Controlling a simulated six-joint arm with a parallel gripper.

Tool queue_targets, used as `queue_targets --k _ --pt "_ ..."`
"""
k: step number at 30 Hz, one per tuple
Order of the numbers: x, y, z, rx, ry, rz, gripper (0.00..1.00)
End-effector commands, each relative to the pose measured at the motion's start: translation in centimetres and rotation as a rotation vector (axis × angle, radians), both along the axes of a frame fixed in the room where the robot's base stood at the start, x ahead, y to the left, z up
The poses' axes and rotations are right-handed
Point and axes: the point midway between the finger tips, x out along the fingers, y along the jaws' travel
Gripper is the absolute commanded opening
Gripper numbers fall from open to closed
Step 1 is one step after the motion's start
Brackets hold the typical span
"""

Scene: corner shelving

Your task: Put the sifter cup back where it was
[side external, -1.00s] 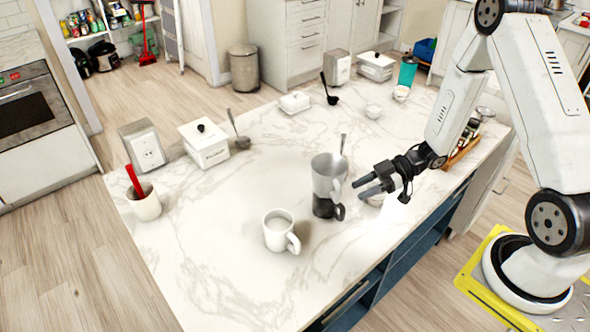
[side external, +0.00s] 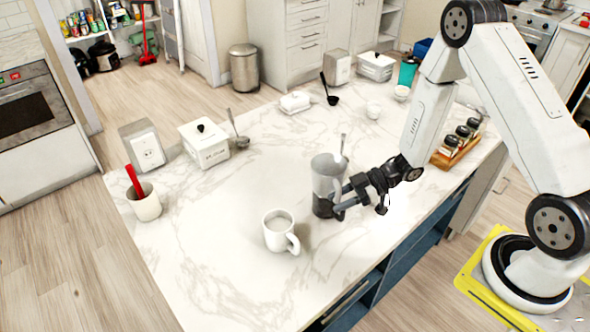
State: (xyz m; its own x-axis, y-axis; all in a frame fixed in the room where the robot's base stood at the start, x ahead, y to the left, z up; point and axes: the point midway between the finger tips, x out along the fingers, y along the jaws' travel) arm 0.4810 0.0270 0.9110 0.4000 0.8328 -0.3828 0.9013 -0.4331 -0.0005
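The sifter cup, which I take to be the grey metal cup (side external: 324,172), stands upright on the marble counter with its lower part dark. A thin utensil handle rises behind its rim. My gripper (side external: 341,198) is low at the cup's right side, its two dark fingers pointing left. The fingertips are apart and reach the cup's handle, which they partly hide. I cannot tell whether they touch it.
A white mug (side external: 278,232) stands close by at the front left. A spice rack (side external: 457,150) is at the right, and a white canister (side external: 205,147) and a pot with a red utensil (side external: 145,205) are at the left. The counter's middle left is clear.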

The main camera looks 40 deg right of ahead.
Motion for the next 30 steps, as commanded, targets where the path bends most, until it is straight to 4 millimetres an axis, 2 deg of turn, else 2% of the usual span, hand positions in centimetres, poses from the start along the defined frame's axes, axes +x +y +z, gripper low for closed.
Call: queue_targets --k 4,19,20,21,23,30 --pt "0.26 0.64 -0.30 -0.001 0.000 0.001 0.40" --pt "0.31 0.64 -0.30 -0.001 0.000 -0.001 0.40" --pt "0.31 0.64 -0.30 -0.001 0.000 -0.001 0.33" --pt "0.31 0.64 -0.30 -0.001 0.000 -0.001 0.21" --pt "0.31 0.64 -0.30 -0.001 0.000 -0.001 0.02" --pt "0.32 0.64 -0.27 -0.001 -0.001 -0.001 0.00"
